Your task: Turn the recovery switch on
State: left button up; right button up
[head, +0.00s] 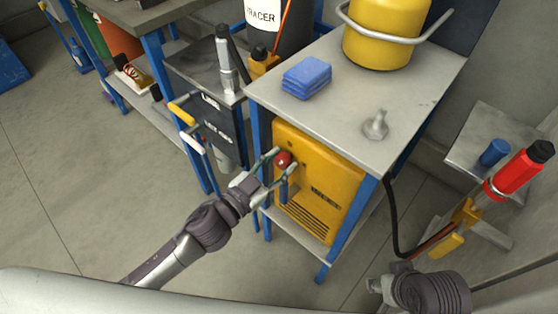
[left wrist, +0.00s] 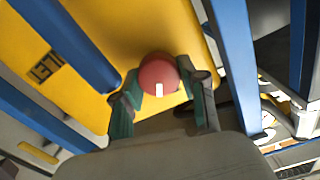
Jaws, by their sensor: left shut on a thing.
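The recovery switch is a round red knob (head: 283,158) on the front of a yellow machine (head: 318,190) under the grey table. The knob also shows in the left wrist view (left wrist: 158,76), with a white mark at its lower edge. My left gripper (head: 279,168) is shut on the knob, one finger on each side; in the left wrist view the greenish fingertips (left wrist: 160,100) flank it. Part of my right arm shows at the bottom right of the head view, but its fingers cannot be made out.
The table's blue legs (head: 267,180) stand close beside the machine. Folded blue cloths (head: 307,77), a yellow tank (head: 385,32) and a small grey part (head: 376,125) are on the grey tabletop (head: 345,105). A red-and-black cylinder (head: 520,172) stands at right.

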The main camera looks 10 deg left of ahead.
pick_arm(q)
jog(key=o, duration=1.1)
jog(key=shift+o, duration=0.2)
jog(key=shift+s+a, duration=0.1)
jog(key=v, duration=1.1)
jog(key=shift+s+a, duration=0.2)
jog(key=shift+s, duration=0.1)
